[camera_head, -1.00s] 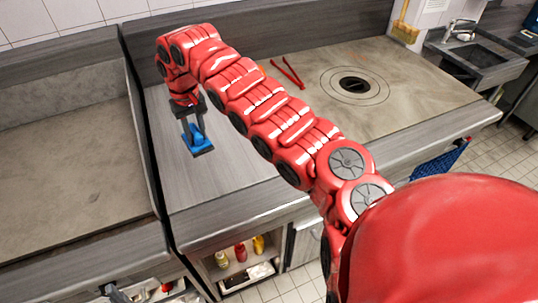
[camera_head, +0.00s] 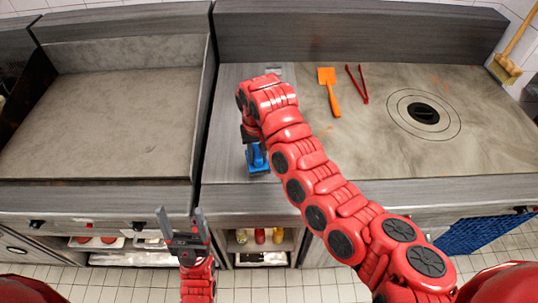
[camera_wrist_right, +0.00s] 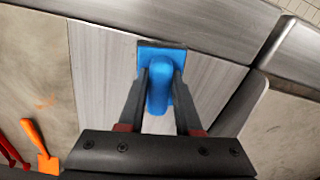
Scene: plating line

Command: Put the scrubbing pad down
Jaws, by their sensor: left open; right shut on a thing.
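The blue scrubbing pad (camera_head: 257,160) shows in the head view at the end of my right arm, over the grey counter strip between the griddle well and the cooktop. My right gripper (camera_wrist_right: 160,85) is shut on the pad's blue handle, seen in the right wrist view. The pad's plate (camera_wrist_right: 150,48) extends past the fingertips. Whether the pad touches the counter I cannot tell. My left gripper (camera_head: 180,222) is open and empty, fingers pointing up, in front of the counter's front edge.
An orange spatula (camera_head: 329,92) and red tongs (camera_head: 357,84) lie on the counter right of my right arm. A round burner (camera_head: 424,112) is further right. A raised wall (camera_head: 203,105) borders the strip on the left. Bottles (camera_head: 260,236) stand on a shelf below.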

